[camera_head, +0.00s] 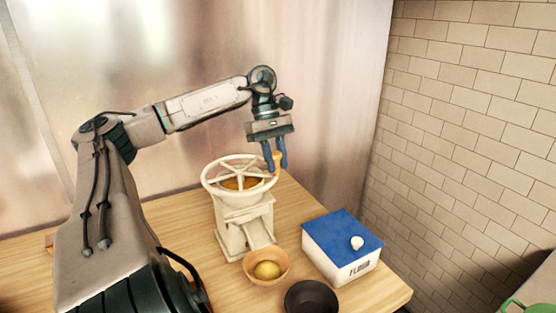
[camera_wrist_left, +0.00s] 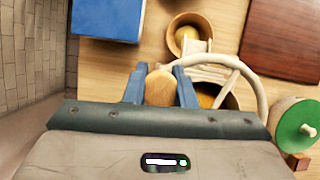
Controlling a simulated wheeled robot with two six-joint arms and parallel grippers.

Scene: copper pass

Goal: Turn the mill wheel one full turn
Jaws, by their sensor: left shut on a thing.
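The cream mill (camera_head: 246,225) stands upright on the wooden table, with its spoked mill wheel (camera_head: 213,181) lying flat on top. Orange-yellow contents show below the spokes. My left gripper (camera_head: 274,163) points down at the wheel's right rim, its blue fingers shut on the wooden handle knob (camera_head: 277,161). In the left wrist view, the knob (camera_wrist_left: 159,88) sits between the two blue fingers, and the wheel rim (camera_wrist_left: 262,92) curves away to the right. A wooden bowl (camera_head: 252,273) with a yellow ball-like thing in it stands at the mill's spout. My right gripper is not in view.
A white flour box (camera_head: 343,267) with a blue lid stands right of the mill. A dark round bowl (camera_head: 311,297) is at the front edge. The left wrist view shows a green-topped round container (camera_wrist_left: 298,124) and a dark red-brown board (camera_wrist_left: 283,38). A tiled wall (camera_head: 470,120) rises at right.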

